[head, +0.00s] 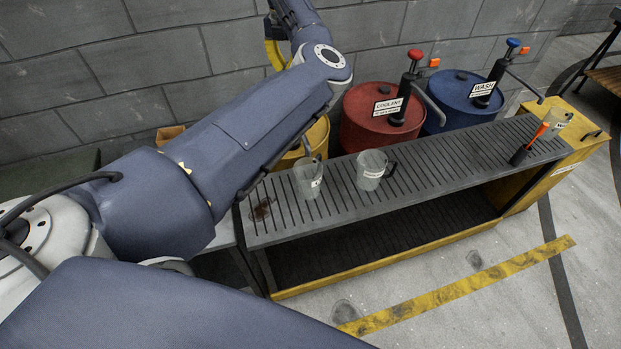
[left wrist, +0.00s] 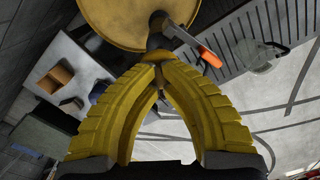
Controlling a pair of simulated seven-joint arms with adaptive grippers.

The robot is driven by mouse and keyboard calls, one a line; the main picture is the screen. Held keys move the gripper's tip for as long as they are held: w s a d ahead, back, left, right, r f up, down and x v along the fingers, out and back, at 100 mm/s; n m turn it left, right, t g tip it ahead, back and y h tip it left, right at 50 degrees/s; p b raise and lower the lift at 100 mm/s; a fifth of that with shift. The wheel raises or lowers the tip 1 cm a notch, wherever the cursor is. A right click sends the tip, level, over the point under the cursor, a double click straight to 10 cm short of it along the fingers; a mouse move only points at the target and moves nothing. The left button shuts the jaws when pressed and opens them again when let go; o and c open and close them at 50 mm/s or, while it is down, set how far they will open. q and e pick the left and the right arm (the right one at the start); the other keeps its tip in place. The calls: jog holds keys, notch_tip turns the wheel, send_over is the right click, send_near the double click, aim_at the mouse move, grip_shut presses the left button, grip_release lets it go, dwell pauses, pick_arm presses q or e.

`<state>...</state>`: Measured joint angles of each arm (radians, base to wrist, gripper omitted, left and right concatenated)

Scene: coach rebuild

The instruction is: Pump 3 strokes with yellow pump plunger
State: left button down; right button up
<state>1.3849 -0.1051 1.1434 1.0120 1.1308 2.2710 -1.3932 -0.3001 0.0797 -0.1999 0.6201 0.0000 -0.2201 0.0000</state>
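The yellow drum (head: 315,137) stands at the left end of the bench in the head view, mostly behind my left arm. Its top shows in the left wrist view (left wrist: 105,22), with a dark pump column (left wrist: 157,38) on it. My left gripper (left wrist: 157,66) has yellow fingers whose tips come together at the top end of that column. No gap wide enough to look open shows. In the head view my left gripper (head: 284,62) is partly hidden by my arm. My right gripper is in neither view.
A red drum (head: 361,128) marked COOLANT and a blue drum (head: 455,112) marked WASH stand behind the slatted bench (head: 440,158). A block wall is behind.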

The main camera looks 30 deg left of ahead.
pick_arm(q)
jog(key=shift+f, duration=3.3)
dwell(0.7)
jog(key=shift+r, duration=4.75)
jog(key=shift+f, duration=0.4)
jog(key=shift+f, duration=1.45)
